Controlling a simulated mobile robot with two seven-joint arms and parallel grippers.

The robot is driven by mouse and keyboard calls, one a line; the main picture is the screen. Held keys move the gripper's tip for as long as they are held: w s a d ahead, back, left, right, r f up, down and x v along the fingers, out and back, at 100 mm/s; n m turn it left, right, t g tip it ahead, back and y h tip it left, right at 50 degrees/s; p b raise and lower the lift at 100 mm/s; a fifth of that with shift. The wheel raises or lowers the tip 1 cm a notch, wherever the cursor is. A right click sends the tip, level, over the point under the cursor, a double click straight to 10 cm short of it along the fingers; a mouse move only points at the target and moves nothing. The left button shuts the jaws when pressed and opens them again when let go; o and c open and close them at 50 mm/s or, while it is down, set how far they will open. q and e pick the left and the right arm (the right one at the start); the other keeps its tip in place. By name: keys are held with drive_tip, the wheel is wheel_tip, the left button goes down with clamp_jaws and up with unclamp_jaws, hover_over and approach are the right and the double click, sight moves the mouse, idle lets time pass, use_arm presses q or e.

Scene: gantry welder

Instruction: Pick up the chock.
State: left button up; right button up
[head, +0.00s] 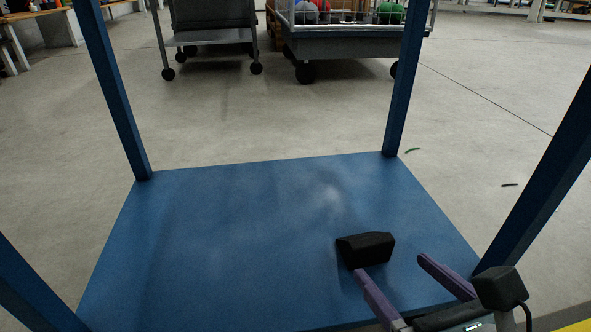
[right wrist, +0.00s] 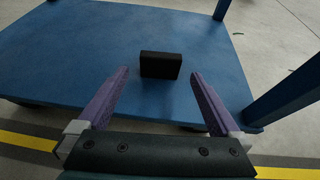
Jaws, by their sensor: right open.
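The chock (head: 365,249) is a small black block with a sloped end. It sits on the blue platform (head: 240,230), right of the middle and towards the front edge. It also shows in the right wrist view (right wrist: 160,65), beyond the fingertips and roughly midway between them. My right gripper (head: 395,264) has two purple fingers spread wide, with nothing between them. In the right wrist view my right gripper (right wrist: 160,72) points at the chock, and neither finger appears to touch it. In the head view the left finger's tip overlaps the chock's lower edge. My left gripper is not in view.
Blue posts rise at the platform's corners, including a back right post (head: 402,90) and a front right post (head: 540,170). A grey cart (head: 212,37) and a wheeled cage (head: 345,45) with balls stand behind. The rest of the platform is clear.

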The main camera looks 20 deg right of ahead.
sight(374, 248)
drive_tip(key=x, duration=0.4)
drive_tip(key=shift+w+a+b, duration=0.1)
drive_tip(key=shift+w+b, duration=0.2)
drive_tip(key=shift+b, duration=0.05)
drive_tip(key=x, duration=0.2)
drive_tip(key=b+x, duration=0.1)
drive_tip(key=x, duration=0.1)
drive_tip(key=shift+f+b, duration=0.3)
drive_tip(key=shift+f, duration=0.05)
drive_tip(key=shift+w+d, duration=0.25)
drive_tip(key=shift+w, duration=0.2)
drive_tip(key=shift+s, duration=0.2)
drive_tip(key=c, duration=1.3)
drive_tip(key=shift+w, duration=0.1)
drive_tip(key=shift+c, duration=0.4)
drive_tip(key=shift+r, duration=0.1)
